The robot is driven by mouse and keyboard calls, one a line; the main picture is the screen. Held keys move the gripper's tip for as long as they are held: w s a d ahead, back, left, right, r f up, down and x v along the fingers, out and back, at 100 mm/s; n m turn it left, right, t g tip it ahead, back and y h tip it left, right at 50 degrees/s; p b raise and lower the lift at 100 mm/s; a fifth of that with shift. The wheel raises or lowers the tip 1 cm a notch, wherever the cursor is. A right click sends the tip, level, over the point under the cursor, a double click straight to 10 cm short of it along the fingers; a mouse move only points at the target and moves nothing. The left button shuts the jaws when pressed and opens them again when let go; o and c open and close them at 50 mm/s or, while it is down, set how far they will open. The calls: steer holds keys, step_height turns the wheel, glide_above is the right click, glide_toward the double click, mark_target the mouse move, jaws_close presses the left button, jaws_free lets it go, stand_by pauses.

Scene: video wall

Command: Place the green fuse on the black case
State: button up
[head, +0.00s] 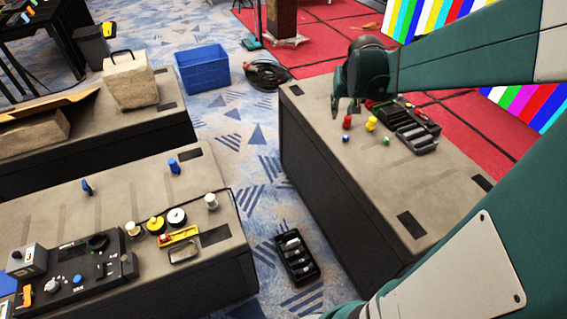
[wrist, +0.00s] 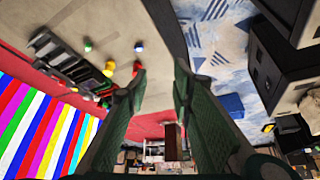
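A small green fuse (head: 387,141) stands on the right bench top, close to the near-left side of a black case (head: 424,148). The fuse also shows in the wrist view (wrist: 88,46), beside the black case (wrist: 47,46). The case lies open, with compartments and small items in it. My gripper (head: 336,108) is above the bench's far-left part, left of the case and apart from the fuse. In the wrist view my gripper's two fingers (wrist: 160,70) are spread, with nothing between them. My arm hides part of the bench's right side in the head view.
Red (head: 347,122), yellow (head: 371,124) and blue (head: 346,139) small pieces stand near the green fuse. Another black tray (head: 297,258) with items lies on the floor. The right bench's near top (head: 390,190) is mostly clear. A blue crate (head: 203,68) stands behind.

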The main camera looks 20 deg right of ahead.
steer(key=s+a+r+n+y, duration=0.1)
steer(key=s+a, duration=0.5)
steer(key=a, duration=0.4)
steer(key=s+a+r+n+t, duration=0.1)
steer(key=s+a+n, duration=0.1)
steer(key=s+a, duration=0.4)
steer(key=s+a+r+n+t+y, duration=0.1)
steer(key=s+a, duration=0.6)
steer(key=a, duration=0.7)
steer(key=shift+r+n+y, duration=0.3)
steer(key=shift+r+n, duration=0.2)
steer(key=shift+n, duration=0.2)
steer(key=o, duration=0.4)
